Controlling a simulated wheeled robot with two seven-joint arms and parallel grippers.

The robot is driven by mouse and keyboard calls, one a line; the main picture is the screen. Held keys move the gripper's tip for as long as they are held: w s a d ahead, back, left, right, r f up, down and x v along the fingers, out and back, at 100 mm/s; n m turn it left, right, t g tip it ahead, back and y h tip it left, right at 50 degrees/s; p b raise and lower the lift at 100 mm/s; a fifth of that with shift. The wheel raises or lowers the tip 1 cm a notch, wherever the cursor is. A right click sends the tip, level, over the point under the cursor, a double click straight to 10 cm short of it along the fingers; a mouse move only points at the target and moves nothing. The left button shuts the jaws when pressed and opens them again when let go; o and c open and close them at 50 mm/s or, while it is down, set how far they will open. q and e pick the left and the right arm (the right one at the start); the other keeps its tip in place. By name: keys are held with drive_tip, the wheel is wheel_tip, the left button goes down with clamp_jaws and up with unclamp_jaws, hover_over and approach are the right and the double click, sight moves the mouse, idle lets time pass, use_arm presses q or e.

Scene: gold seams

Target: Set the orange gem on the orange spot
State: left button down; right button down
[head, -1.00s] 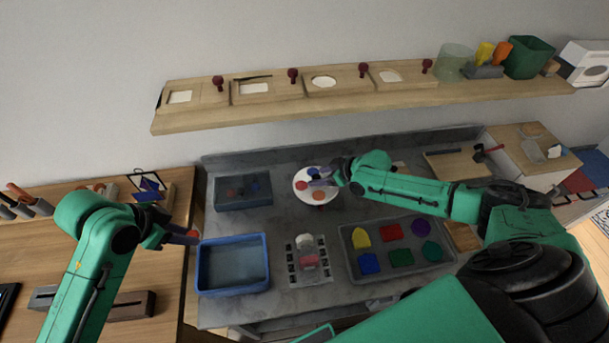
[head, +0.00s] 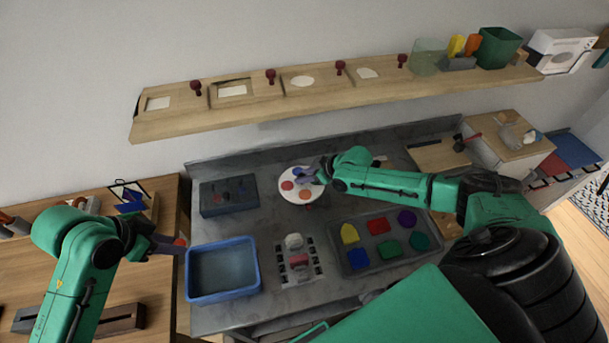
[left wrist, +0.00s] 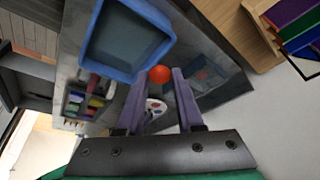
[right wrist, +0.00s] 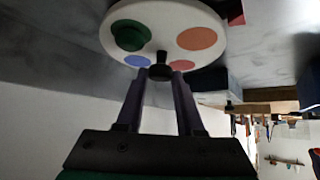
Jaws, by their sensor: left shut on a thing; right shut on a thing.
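The orange gem (left wrist: 160,75) is a round ball between the fingertips of my left gripper (left wrist: 157,80). In the head view my left gripper (head: 178,243) holds it left of the blue bin, away from the disc. The white round disc (head: 283,195) carries coloured spots. In the right wrist view the orange spot (right wrist: 197,38) is bare, and a green gem (right wrist: 130,36) sits at the disc's green spot. My right gripper (right wrist: 160,76) is shut on a black knob (right wrist: 160,58) at the disc's rim; its arm covers part of the disc in the head view.
A blue bin (head: 190,272) stands between my left gripper and the disc's side of the table. A dark box (head: 229,197) is behind it. A grey tray (head: 340,262) of coloured pieces lies right. A wall shelf (head: 330,103) runs above.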

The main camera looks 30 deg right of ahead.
idle(0.9)
use_arm(q)
drive_tip(key=shift+f+b, duration=0.3)
use_arm(e)
drive_tip(key=shift+f, duration=0.15)
drive_tip(key=b, duration=0.4)
drive_tip(key=shift+d+f+n+y, duration=0.1)
drive_tip(key=shift+n+y, duration=0.2)
drive_tip(key=shift+n, duration=0.1)
drive_tip(key=shift+g, duration=0.3)
use_arm(q)
wheel_tip(320, 180, down, 4)
drive_tip(key=shift+r, duration=0.2)
use_arm(e)
drive_tip(key=shift+r, duration=0.25)
drive_tip(key=c, duration=0.5)
unclamp_jaws()
use_arm(q)
drive_tip(key=shift+f, duration=0.4)
use_arm(e)
drive_tip(key=v, duration=1.2)
